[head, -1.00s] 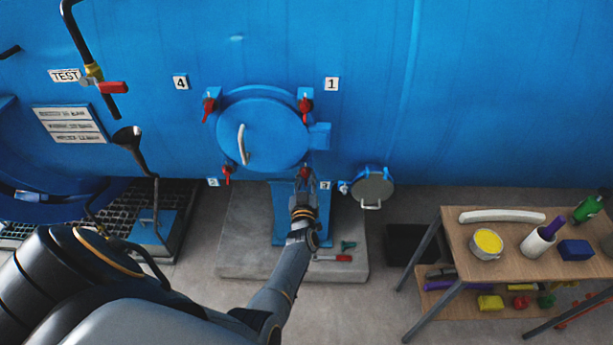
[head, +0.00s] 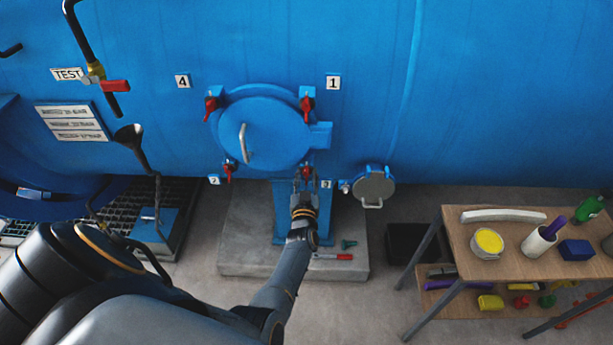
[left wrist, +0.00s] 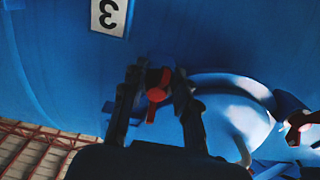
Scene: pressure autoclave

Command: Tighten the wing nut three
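Wing nut three is the red nut at the lower right of the round blue door (head: 275,130), beside the "3" label (head: 326,184). In the head view my left gripper (head: 304,186) is in front of it and mostly hides it. In the left wrist view the red nut (left wrist: 157,95) shows between the two dark fingers of my left gripper (left wrist: 158,82), near the upside-down "3" label (left wrist: 109,15). The fingers stand apart, one on each side of the nut, with a narrow gap visible. Contact is not clear. My right gripper is not in view.
Other red wing nuts sit at the door's upper left (head: 211,106), upper right (head: 307,103) and lower left (head: 229,170). A small round hatch (head: 373,187) is to the right. A wooden table (head: 520,262) with items stands at the right. A red-handled tool (head: 335,257) lies on the plinth.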

